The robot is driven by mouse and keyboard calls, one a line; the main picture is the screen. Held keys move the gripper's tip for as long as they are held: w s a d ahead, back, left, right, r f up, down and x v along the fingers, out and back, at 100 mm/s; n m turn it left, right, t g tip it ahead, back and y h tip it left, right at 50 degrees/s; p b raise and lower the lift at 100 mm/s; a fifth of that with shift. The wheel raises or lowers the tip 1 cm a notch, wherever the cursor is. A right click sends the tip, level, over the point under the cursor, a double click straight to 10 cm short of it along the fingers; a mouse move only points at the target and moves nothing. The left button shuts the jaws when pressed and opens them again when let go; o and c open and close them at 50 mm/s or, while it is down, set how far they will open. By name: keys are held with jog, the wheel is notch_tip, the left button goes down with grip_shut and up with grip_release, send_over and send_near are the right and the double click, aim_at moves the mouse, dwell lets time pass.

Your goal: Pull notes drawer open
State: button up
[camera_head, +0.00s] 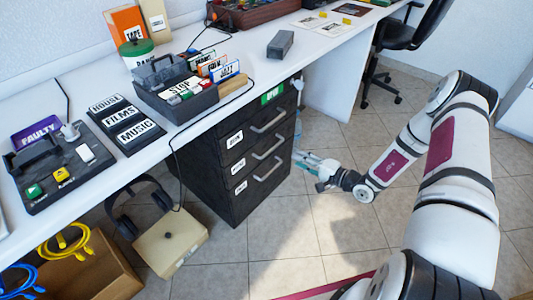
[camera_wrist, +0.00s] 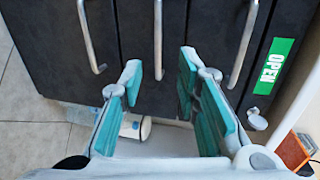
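A black drawer cabinet (camera_head: 205,165) stands under the desk with three drawers, all shut. Each drawer has a silver bar handle and a white label; the labels are too small to read, so I cannot tell which is the notes drawer. The handles are the top (camera_head: 268,122), middle (camera_head: 268,147) and bottom (camera_head: 268,171). My gripper (camera_head: 308,163) is open and empty, just right of the cabinet front. In the wrist view, turned sideways, the fingertips of my gripper (camera_wrist: 160,74) appear on either side of one end of the middle handle (camera_wrist: 158,35); contact is not clear.
A green OPEN tag (camera_head: 272,93) is at the cabinet's top edge. The white desk (camera_head: 325,42) overhangs the cabinet. Tiled floor (camera_head: 310,225) before the cabinet is clear.

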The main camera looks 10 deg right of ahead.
aim_at(272, 148)
jog(key=b+x, duration=0.4)
jog(key=x, duration=1)
jog(key=shift+d+f, duration=0.1)
jog(key=shift+f, duration=0.05)
jog(key=shift+c, duration=0.6)
jog(key=shift+s, duration=0.1)
grip_shut()
